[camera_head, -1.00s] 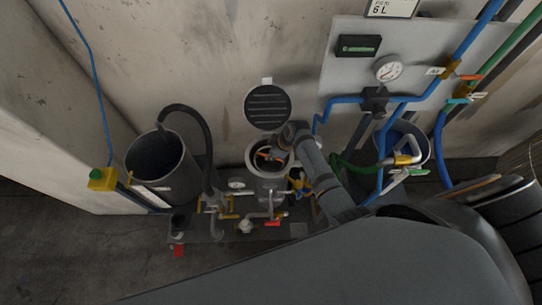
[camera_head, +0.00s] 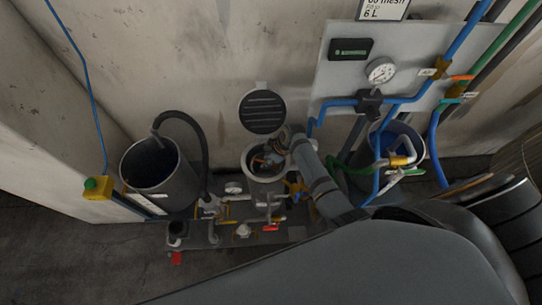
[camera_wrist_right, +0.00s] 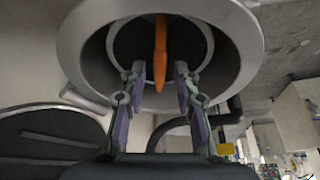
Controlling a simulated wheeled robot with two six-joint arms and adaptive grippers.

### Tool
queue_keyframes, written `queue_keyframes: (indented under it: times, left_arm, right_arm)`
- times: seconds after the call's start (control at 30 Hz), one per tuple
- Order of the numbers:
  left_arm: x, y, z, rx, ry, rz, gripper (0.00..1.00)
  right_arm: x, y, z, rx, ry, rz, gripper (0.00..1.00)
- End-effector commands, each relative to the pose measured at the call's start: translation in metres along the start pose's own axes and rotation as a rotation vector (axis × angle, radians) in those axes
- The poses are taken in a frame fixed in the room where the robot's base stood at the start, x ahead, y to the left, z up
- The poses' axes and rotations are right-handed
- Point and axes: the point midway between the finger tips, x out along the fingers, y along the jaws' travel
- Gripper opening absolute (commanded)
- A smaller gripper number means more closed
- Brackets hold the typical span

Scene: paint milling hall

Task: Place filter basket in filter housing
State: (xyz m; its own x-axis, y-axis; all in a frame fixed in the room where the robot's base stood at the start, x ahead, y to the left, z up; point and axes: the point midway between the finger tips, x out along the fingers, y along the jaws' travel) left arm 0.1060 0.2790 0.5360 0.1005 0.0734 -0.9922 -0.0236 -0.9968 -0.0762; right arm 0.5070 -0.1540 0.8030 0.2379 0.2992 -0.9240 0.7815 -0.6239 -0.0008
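The filter housing (camera_head: 249,172) is a pale round-rimmed pot with its mouth open; its rim also shows in the right wrist view (camera_wrist_right: 243,38). The filter basket's orange handle (camera_wrist_right: 161,48) stands in the housing mouth, and the dark basket body seems to sit inside the housing; how deep is hard to tell. It shows as a small orange mark in the head view (camera_head: 261,160). My right gripper (camera_wrist_right: 160,72) is at the mouth, its fingers apart on either side of the handle, with gaps on both sides. My left gripper is not in view.
The slotted black lid (camera_head: 263,112) stands open behind the housing. A dark bucket (camera_head: 155,180) with a hose is at the left. Valves and small pipes (camera_head: 240,212) crowd the front. A blue-piped panel (camera_head: 335,75) and another bucket (camera_head: 412,165) are at the right.

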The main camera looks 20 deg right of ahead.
Motion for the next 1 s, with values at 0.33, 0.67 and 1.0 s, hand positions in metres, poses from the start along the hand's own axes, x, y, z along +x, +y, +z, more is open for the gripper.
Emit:
queue_keyframes:
  times: [0.33,0.67,1.0]
  left_arm:
    - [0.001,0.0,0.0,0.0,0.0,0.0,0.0]
    - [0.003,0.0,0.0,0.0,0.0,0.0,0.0]
    - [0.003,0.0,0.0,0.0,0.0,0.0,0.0]
  right_arm:
    - [-0.081,0.001,0.001,-0.004,0.0,0.004,0.31]
    - [-0.114,0.0,0.0,-0.001,-0.001,0.0,0.31]
    - [-0.114,0.0,0.0,-0.001,0.0,0.0,0.31]
